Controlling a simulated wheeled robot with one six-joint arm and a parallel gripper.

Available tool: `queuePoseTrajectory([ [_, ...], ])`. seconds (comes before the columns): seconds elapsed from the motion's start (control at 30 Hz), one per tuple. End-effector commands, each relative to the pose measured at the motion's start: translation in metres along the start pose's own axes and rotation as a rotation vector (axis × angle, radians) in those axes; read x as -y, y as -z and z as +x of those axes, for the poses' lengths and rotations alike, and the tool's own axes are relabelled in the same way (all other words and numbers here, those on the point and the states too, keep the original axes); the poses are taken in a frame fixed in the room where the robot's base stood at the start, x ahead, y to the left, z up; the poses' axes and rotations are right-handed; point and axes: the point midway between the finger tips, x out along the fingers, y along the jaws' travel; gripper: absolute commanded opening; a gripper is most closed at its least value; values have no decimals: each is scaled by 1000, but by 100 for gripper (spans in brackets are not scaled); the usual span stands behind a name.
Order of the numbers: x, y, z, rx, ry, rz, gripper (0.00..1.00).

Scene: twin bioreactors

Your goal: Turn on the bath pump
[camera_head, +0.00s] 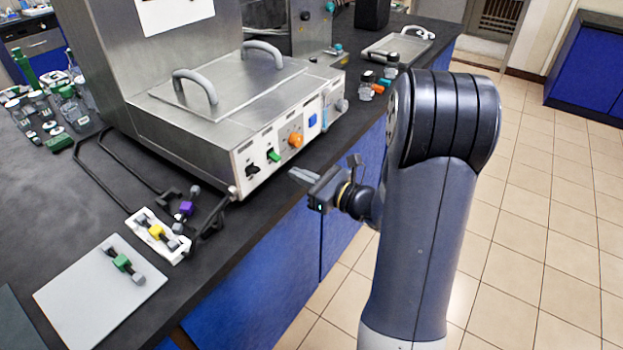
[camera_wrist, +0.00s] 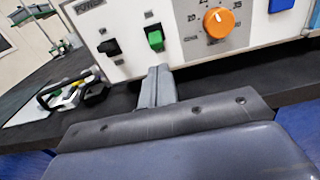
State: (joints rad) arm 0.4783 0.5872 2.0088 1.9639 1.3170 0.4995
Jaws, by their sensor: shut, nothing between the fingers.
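The steel bath (camera_head: 215,95) stands on the dark bench, its pale control panel (camera_head: 265,165) facing the front edge. The panel carries a black switch (camera_head: 252,169), a green switch (camera_head: 273,156), an orange knob (camera_head: 295,139) and a blue part (camera_head: 312,121). Panel lettering is too small to read surely. My gripper (camera_head: 297,176) is shut and empty, in front of the panel and a little below the switches. In the wrist view my gripper (camera_wrist: 157,72) points at the panel just below the green switch (camera_wrist: 155,40), with the black switch (camera_wrist: 110,47) to the left and the orange knob (camera_wrist: 218,22) to the right.
A white block with a yellow clamp (camera_head: 158,232) and a grey board with a green clamp (camera_head: 122,263) lie left of the panel. Glassware (camera_head: 50,110) stands at the far left. The floor (camera_head: 520,220) at right is clear.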

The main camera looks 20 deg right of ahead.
Motion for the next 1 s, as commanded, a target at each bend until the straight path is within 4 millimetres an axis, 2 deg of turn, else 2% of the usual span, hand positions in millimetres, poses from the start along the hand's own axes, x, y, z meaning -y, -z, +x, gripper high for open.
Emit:
queuePoseTrajectory([
  [0.1, -1, 0, 21, 0, -4, 0, 0],
  [0.33, 0, 0, 44, -1, -1, 1, 0],
  [1.0, 0, -5, 47, -37, 1, 1, 0],
])
